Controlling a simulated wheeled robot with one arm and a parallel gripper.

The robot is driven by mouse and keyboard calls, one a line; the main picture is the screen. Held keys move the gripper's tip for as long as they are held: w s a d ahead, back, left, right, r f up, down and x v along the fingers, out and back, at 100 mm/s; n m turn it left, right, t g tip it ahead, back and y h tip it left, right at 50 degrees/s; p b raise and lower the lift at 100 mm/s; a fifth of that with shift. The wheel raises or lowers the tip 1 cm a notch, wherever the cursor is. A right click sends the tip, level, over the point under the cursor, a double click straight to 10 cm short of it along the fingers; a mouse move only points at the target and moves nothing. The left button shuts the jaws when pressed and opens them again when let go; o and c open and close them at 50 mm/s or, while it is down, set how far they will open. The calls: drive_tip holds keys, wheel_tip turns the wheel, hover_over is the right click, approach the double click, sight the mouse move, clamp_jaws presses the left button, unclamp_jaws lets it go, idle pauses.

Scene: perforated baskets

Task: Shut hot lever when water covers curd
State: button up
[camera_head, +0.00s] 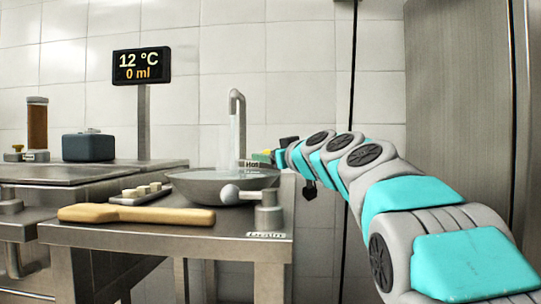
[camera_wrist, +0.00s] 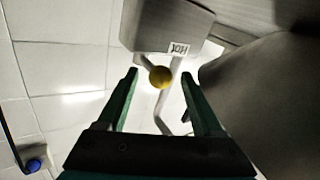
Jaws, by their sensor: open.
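The hot lever's yellow ball knob (camera_wrist: 160,77) shows in the wrist view beside an upside-down HOT label (camera_wrist: 179,48). My gripper (camera_wrist: 161,74) is open, its two green fingers on either side of the knob with gaps showing. In the head view my gripper (camera_head: 265,157) is behind the basin's right side and partly hidden. A faint water stream falls from the spout (camera_head: 237,98) into the grey basin (camera_head: 205,186). The basin's inside is hidden by its rim, so water level and any curd there cannot be seen. The display (camera_head: 141,65) reads 12 °C and 0 ml.
A lever with a grey ball knob (camera_head: 229,194) stands by the Drain label at the front. A blue knob (camera_wrist: 33,165) shows lower left in the wrist view.

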clamp_jaws()
idle(0.3)
